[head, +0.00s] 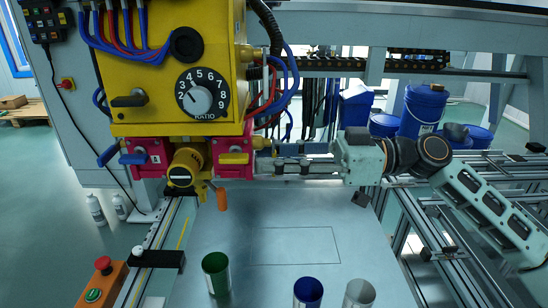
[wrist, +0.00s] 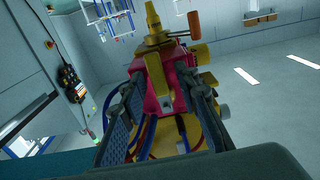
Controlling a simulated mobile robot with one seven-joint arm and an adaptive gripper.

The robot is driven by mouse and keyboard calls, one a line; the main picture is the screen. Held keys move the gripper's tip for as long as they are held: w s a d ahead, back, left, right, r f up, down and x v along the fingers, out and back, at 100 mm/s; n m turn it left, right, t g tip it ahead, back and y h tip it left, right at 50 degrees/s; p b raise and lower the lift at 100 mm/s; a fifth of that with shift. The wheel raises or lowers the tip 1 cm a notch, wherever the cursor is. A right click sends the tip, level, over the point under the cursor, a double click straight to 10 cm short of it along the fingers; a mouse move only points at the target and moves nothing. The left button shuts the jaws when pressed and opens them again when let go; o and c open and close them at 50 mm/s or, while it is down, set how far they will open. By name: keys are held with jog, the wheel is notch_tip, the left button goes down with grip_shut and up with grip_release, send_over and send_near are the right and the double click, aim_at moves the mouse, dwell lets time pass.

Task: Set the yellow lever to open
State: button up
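The yellow lever (head: 233,157) lies across the face of a pink-red valve block (head: 222,145), under the right side of the yellow box. In the wrist view the yellow lever (wrist: 160,78) runs along the pink block (wrist: 181,70). My gripper (head: 266,158) reaches in from the right, level with the block. Its fingers are spread, and the tips are close to the block's right side. In the wrist view my gripper (wrist: 168,86) has one finger on each side of the lever, with gaps visible. I cannot tell whether either finger touches the block.
A blue lever (head: 108,156) sits on another pink block to the left. A yellow round fitting (head: 184,165) and an orange handle (head: 221,198) are between and below. Blue and red hoses hang near the block. Green, blue and grey cups stand on the table's front part.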

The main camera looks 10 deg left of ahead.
aim_at(252, 151)
grip_shut()
jog(key=shift+s+m+p, duration=0.1)
jog(key=shift+m+p, duration=0.2)
jog(key=m+p, duration=0.2)
jog(key=s+m+p, duration=0.1)
jog(key=shift+d+r+m, duration=0.15)
jog(key=shift+r+m, duration=0.15)
jog(key=shift+m, duration=0.1)
jog(key=m+p, duration=0.3)
jog(key=p, duration=0.1)
jog(key=shift+s+d+r+m, duration=0.1)
jog(key=shift+s+r+m, duration=0.2)
jog(key=shift+s+r, duration=0.05)
jog(key=m+p, duration=0.2)
jog(key=p, duration=0.1)
jog(key=r+m+p, duration=0.1)
jog(key=m+p, duration=0.1)
jog(key=p, duration=0.1)
jog(key=s+m+p, duration=0.1)
jog(key=m+p, duration=0.1)
jog(key=shift+d+r+p, duration=0.1)
jog(key=shift+r+p, duration=0.1)
jog(key=shift+p, duration=0.2)
jog(key=m+p, duration=0.2)
jog(key=p, duration=0.1)
jog(key=shift+r+m+p, duration=0.2)
jog(key=shift+m+p, duration=0.7)
jog(key=shift+p, duration=0.05)
jog(key=shift+f, duration=0.1)
